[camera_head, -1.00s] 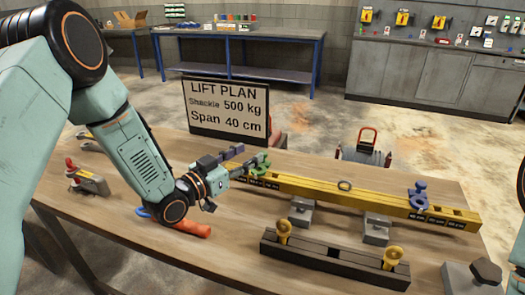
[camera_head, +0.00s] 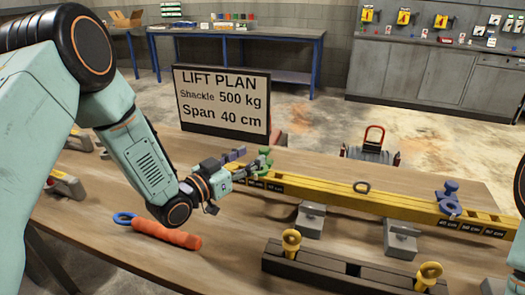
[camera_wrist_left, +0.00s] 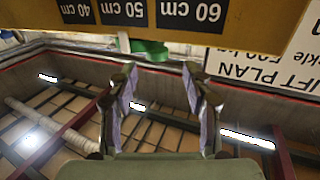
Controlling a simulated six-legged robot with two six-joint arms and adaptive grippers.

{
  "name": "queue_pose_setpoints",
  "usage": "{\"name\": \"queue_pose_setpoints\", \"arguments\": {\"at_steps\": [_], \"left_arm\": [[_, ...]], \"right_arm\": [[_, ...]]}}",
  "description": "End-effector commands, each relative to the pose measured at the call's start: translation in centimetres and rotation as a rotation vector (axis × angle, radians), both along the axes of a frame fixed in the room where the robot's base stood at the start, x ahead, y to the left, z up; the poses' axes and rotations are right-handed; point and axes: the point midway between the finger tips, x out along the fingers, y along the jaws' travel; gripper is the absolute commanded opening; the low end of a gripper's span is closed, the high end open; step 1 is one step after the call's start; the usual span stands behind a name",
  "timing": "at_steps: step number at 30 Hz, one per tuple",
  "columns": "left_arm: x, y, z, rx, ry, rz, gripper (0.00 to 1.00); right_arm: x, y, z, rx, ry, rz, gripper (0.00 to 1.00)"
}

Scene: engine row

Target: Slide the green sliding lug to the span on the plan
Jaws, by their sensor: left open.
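The green sliding lug (camera_head: 266,153) is at the left end of the yellow beam (camera_head: 330,193), by the labels there. My left gripper (camera_head: 259,166) is open at that end, its fingertips close beside the lug. In the left wrist view, a part of the green lug (camera_wrist_left: 150,48) shows beyond the gap between the open fingers (camera_wrist_left: 158,72), just past the beam's 40, 50 and 60 cm labels; I cannot tell whether they touch. A blue lug (camera_head: 447,198) is near the beam's right-hand labels. The lift plan sign (camera_head: 222,103) reads Shackle 500 kg, Span 40 cm. My right gripper is out of view.
Grey blocks (camera_head: 310,221) stand under the beam. A dark bar with yellow eyebolts (camera_head: 330,268) lies in front. An orange-handled tool with a blue ring (camera_head: 165,233) lies below my left arm. Bare tabletop (camera_head: 225,265) shows at the front left.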

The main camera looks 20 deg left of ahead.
Motion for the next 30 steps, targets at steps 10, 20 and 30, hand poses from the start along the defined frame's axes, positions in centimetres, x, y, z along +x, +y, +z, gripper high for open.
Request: {"name": "queue_pose_setpoints", "arguments": {"at_steps": [10,20,30], "left_arm": [[4.5,-2.2,0.0,0.001,0.0,-0.003,0.5],[5.7,-2.5,0.0,-0.002,0.001,-0.001,0.5],[5.7,-2.4,0.0,-0.002,0.001,-0.001,0.29]], "right_arm": [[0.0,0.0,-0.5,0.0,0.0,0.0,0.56],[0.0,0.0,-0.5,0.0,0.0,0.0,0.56],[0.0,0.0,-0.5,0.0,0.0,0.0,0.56]]}}
